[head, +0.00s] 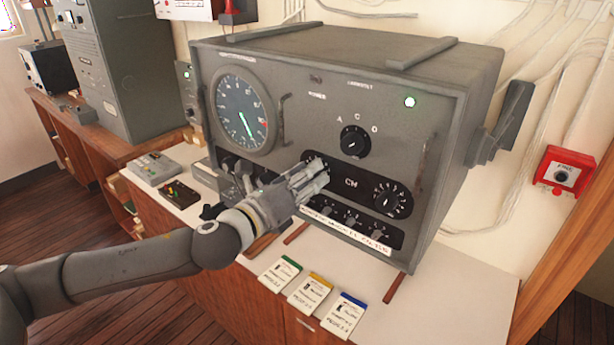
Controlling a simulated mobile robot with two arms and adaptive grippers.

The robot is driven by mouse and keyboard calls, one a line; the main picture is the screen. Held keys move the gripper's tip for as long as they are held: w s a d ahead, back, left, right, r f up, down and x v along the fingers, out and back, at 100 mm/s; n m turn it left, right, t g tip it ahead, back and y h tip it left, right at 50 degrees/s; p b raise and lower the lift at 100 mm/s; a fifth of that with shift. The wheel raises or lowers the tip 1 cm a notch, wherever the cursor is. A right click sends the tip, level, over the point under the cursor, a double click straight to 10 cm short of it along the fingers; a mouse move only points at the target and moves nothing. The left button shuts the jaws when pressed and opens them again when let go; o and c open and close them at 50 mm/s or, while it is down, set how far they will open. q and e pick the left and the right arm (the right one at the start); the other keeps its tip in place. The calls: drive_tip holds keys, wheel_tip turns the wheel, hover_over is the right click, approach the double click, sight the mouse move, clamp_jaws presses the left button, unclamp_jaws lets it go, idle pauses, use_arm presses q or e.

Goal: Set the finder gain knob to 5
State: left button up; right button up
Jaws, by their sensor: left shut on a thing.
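A grey radio set (458,110) stands on the counter. My left gripper (320,173) is at its front, shut on a knob at the left end of the black panel marked CW (351,183). The fingers cover most of that knob, so its pointer and setting cannot be read. A black knob (388,199) with a numbered dial sits at the panel's right end. Above is a selector knob (355,142) marked A, C, D. No finder gain label is readable. My right gripper is not in view.
A round dial (243,112) and a handle (284,119) are left of my gripper. Small knobs (350,220) sit below it. Green, yellow and blue-topped cards (311,293) lie on the counter in front. A red box (562,172) is on the right wall.

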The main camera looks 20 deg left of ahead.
use_arm(q)
drive_tip(key=shift+f, duration=0.1)
idle(0.4)
drive_tip(key=o, duration=1)
drive_tip(key=shift+o, duration=0.2)
drive_tip(key=v, duration=0.7)
drive_tip(key=shift+s, duration=0.25)
